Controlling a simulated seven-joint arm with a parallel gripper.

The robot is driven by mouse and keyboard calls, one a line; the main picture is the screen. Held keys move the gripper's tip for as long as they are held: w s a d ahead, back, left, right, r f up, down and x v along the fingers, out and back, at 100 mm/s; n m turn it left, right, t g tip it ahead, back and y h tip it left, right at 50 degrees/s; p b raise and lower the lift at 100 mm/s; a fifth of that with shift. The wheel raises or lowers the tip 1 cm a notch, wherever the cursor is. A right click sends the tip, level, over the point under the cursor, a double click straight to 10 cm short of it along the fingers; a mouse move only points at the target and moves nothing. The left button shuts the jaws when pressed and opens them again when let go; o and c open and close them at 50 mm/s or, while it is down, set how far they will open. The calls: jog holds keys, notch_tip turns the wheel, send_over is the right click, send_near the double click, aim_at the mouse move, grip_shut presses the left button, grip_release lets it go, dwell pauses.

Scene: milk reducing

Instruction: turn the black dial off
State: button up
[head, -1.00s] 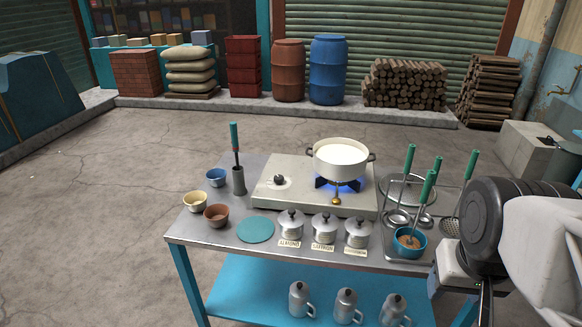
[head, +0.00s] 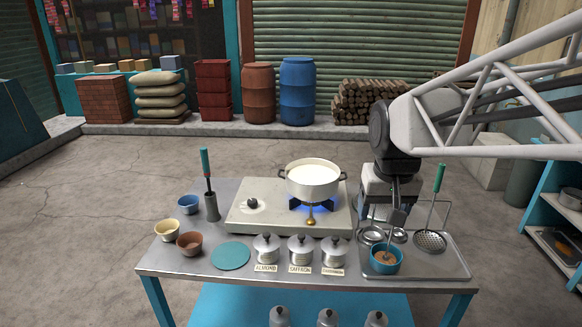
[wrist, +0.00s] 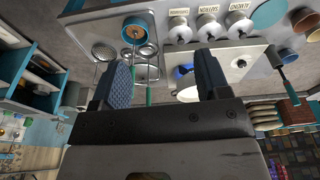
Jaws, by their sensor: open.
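The black dial (head: 252,203) sits on the left part of the pale stove top (head: 240,218). It also shows in the wrist view (wrist: 240,63). A white pot (head: 313,183) of milk stands on the burner to its right, with a blue flame (head: 309,203) under it. A brass knob (head: 311,221) is at the stove's front edge. My gripper (head: 397,214) is open and empty, to the right of the stove, over the utensil tray, well apart from the dial. In the wrist view my gripper's (wrist: 162,70) two fingers stand wide apart.
The utensil tray (head: 450,268) holds ladles and a teal cup (head: 386,262). Several labelled lidded jars (head: 300,250) stand in front of the stove. Small bowls (head: 189,243), a teal disc (head: 231,256) and a green-handled tool (head: 207,180) are at left.

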jog(key=w+a, duration=0.3)
jog(key=w, duration=0.4)
jog(key=w+a, duration=0.4)
jog(key=w, duration=0.3)
jog(key=n+g, duration=0.2)
jog(key=n, duration=0.1)
send_near(252, 201)
jog(key=shift+s+d+f, duration=0.15)
jog(key=shift+d+f, duration=0.1)
jog(key=shift+d, duration=0.05)
jog(key=shift+w+a+f, duration=0.25)
jog(key=shift+a+f, duration=0.2)
jog(key=shift+f, duration=0.15)
jog(key=shift+f, duration=3.75)
jog(key=shift+c, duration=0.3)
